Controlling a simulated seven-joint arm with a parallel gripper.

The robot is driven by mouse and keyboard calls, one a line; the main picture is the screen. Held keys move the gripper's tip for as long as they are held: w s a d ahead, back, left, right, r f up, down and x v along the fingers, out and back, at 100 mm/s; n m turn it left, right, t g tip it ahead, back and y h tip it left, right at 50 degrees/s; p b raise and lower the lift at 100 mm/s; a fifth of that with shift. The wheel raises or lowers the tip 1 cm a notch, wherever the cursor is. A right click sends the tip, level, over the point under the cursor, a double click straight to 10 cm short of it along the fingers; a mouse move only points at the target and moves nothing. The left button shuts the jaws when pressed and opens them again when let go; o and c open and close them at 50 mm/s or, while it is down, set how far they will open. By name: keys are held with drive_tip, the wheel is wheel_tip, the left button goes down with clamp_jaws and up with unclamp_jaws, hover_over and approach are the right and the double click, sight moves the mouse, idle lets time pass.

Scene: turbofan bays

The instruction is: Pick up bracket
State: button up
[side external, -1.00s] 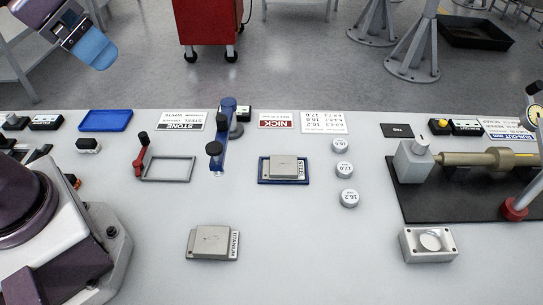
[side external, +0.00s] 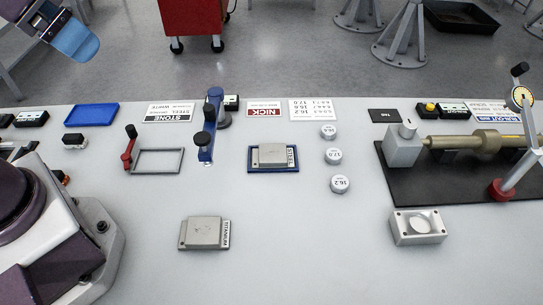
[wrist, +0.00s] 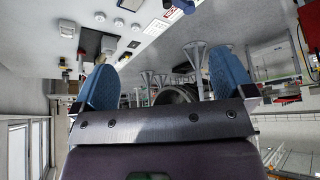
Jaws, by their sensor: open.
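No part is labelled as a bracket, so I cannot tell for certain which one it is. A grey plate-like part marked TITANIUM (side external: 202,232) lies flat on the bench at the front centre. A similar grey part marked STEEL (side external: 271,155) lies in a small blue tray (side external: 251,168) behind it to the right. My gripper (wrist: 161,80) shows two blue fingers spread wide apart with nothing between them. In the side view its blue finger (side external: 76,42) is high at the top left, far from both parts.
A grey frame with a red clamp (side external: 158,171) and a blue upright stand (side external: 206,140) stand behind the titanium part. Round weights (side external: 333,156), a grey block with a round recess (side external: 400,235) and a black mat with a shaft (side external: 398,190) lie right.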

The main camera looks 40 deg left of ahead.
drive_tip(key=shift+c, duration=0.6)
